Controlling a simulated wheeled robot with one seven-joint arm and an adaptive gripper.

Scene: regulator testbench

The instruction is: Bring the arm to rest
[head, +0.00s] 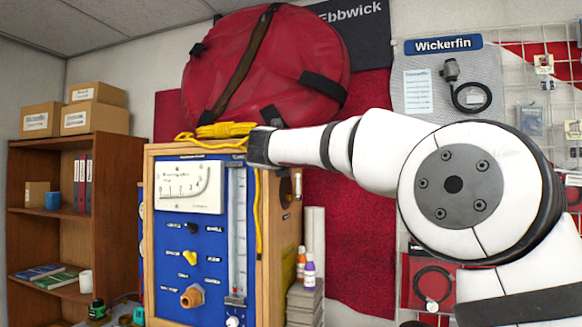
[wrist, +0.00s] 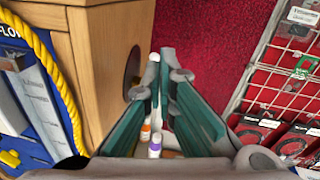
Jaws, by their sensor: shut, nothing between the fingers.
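My white arm (head: 385,150) reaches left across the head view, and its dark end piece (head: 262,147) is at the top right corner of the wooden-framed blue test panel. In the wrist view my gripper (wrist: 164,68) is shut and empty, its two green-sided fingers close together. The fingers point past the wooden side (wrist: 110,50) of the bench case, with a dark round hole in it to their left. I cannot make out the fingers clearly in the head view.
A yellow rope (head: 222,130) lies on the case top and hangs down. Two small bottles (head: 308,272) stand on a grey stack beside the case. A red round bag (head: 265,65) hangs above. A wire rack (wrist: 285,85) is at right; a wooden shelf (head: 75,145) at left.

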